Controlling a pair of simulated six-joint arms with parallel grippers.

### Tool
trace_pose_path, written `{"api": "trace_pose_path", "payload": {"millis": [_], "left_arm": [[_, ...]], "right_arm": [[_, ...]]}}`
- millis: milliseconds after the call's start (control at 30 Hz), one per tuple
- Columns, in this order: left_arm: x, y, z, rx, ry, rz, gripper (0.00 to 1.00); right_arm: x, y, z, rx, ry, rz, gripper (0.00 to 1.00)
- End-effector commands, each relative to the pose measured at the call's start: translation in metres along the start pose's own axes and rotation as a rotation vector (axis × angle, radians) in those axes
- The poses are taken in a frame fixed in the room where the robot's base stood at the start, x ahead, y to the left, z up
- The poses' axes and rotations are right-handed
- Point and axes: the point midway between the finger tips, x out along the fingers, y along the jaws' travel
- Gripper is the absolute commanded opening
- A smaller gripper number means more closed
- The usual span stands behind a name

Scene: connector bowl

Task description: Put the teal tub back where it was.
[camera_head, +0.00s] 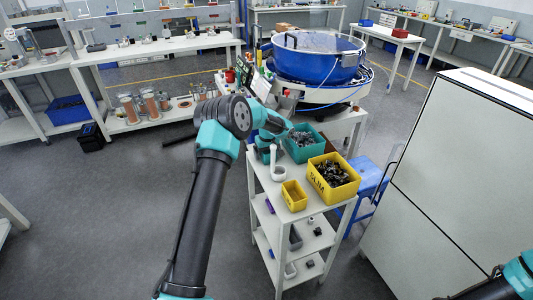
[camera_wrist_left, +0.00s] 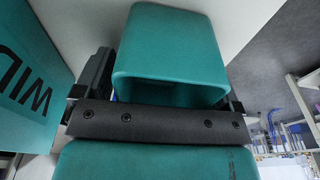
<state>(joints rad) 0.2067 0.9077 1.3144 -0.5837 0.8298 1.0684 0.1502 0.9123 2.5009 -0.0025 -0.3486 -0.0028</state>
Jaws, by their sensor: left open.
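A small teal tub (camera_wrist_left: 172,50) fills the middle of the left wrist view, its inside wall showing and no parts visible in it. My left gripper (camera_wrist_left: 165,85) is open, with one dark finger on each side of the tub; I cannot tell whether they touch it. In the head view my left gripper (camera_head: 268,140) is over the back left of the white cart, and mostly hides the small tub. Right of it stands the larger teal bin (camera_head: 306,155) with grey parts; its lettering starts "WI" in the wrist view (camera_wrist_left: 30,85). My right gripper is outside the picture.
On the cart top (camera_head: 268,184) are a yellow SLIM bin (camera_head: 333,188) of dark parts, a small yellow tub (camera_head: 294,196) and a white scoop-like piece (camera_head: 276,165). A blue bowl feeder (camera_head: 315,65) stands behind, a white cabinet (camera_head: 440,180) to the right.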

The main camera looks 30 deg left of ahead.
Motion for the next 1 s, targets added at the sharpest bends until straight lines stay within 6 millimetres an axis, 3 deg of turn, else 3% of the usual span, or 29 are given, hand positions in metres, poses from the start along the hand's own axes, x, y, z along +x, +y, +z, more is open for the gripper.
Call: {"api": "trace_pose_path", "payload": {"millis": [167, 333, 800, 1000], "left_arm": [[-0.004, 0.0, -0.001, 0.0, 0.001, 0.001, 0.89], [-0.019, 0.0, -0.001, 0.0, 0.002, 0.002, 0.89], [-0.103, 0.001, -0.001, 0.001, 0.002, 0.001, 0.89], [-0.121, 0.0, -0.001, 0.0, 0.0, 0.0, 0.89]], "right_arm": [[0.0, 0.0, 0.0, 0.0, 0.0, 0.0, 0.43], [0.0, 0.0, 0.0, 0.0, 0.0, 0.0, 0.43], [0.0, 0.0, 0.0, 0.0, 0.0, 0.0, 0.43], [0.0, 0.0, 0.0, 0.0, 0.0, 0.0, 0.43]]}}
